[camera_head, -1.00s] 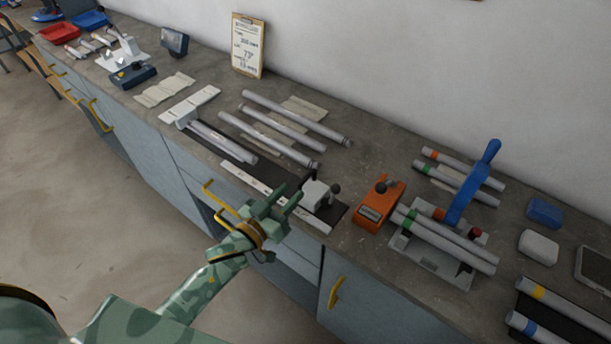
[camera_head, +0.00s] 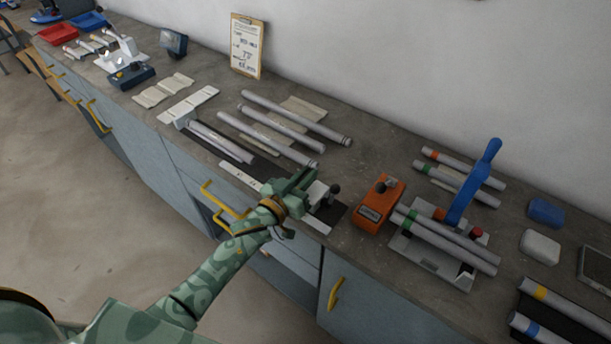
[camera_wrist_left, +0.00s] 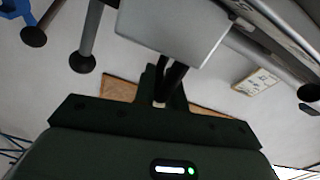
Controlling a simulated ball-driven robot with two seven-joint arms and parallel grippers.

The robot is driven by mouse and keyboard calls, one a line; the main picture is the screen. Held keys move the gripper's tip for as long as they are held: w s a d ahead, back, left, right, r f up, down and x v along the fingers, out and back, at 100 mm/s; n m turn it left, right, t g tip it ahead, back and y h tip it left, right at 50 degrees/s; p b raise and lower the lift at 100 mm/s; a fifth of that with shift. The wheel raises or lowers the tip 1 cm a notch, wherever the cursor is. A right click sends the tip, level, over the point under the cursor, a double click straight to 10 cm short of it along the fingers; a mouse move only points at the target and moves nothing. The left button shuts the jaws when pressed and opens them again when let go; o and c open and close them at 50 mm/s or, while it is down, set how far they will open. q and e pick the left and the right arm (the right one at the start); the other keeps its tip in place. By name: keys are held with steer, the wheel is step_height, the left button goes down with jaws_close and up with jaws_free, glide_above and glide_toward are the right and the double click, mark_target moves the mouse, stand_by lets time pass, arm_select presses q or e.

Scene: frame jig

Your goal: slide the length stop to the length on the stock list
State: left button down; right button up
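The length stop (camera_head: 318,193) is a pale grey block with a dark knob at its right. It sits on the front part of the jig, above a pale scale strip (camera_head: 240,176). My left gripper (camera_head: 303,181) is at the stop's left side, close against it. In the left wrist view a grey block (camera_wrist_left: 172,28), apparently the stop, covers the fingertips, and the dark fingers (camera_wrist_left: 167,82) look close together. Contact and finger gap are unclear. The stock list (camera_head: 247,45) is on a clipboard against the wall; its writing is too small to read surely. My right gripper is out of view.
Grey tubes (camera_head: 285,125) lie behind the jig. An orange device (camera_head: 380,203) stands right of the stop, beside a blue-handled tool (camera_head: 473,185) holding tubes. Yellow drawer handles (camera_head: 222,200) stick out from the bench front. Bare bench lies behind the orange device.

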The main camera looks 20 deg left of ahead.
arm_select(q)
steer(key=w+a, duration=0.1)
steer(key=a, duration=0.1)
steer(key=w+a, duration=0.1)
steer(key=a, duration=0.4)
steer(key=shift+w+a, duration=0.3)
steer(key=shift+w, duration=0.1)
steer(key=w+a, duration=0.1)
steer(key=a, duration=0.2)
steer(key=w+a+b, duration=0.1)
steer(key=a, duration=0.2)
steer(key=w+a, duration=0.1)
steer(key=a, duration=0.2)
steer(key=shift+w+a+b, duration=0.2)
steer(key=shift+a+b, duration=0.05)
steer(key=shift+b, duration=0.15)
steer(key=c, duration=1.5)
jaws_free()
steer(key=shift+s, duration=0.1)
steer(key=p+v, duration=0.2)
steer(key=v, duration=1.4)
steer(key=shift+s, duration=0.15)
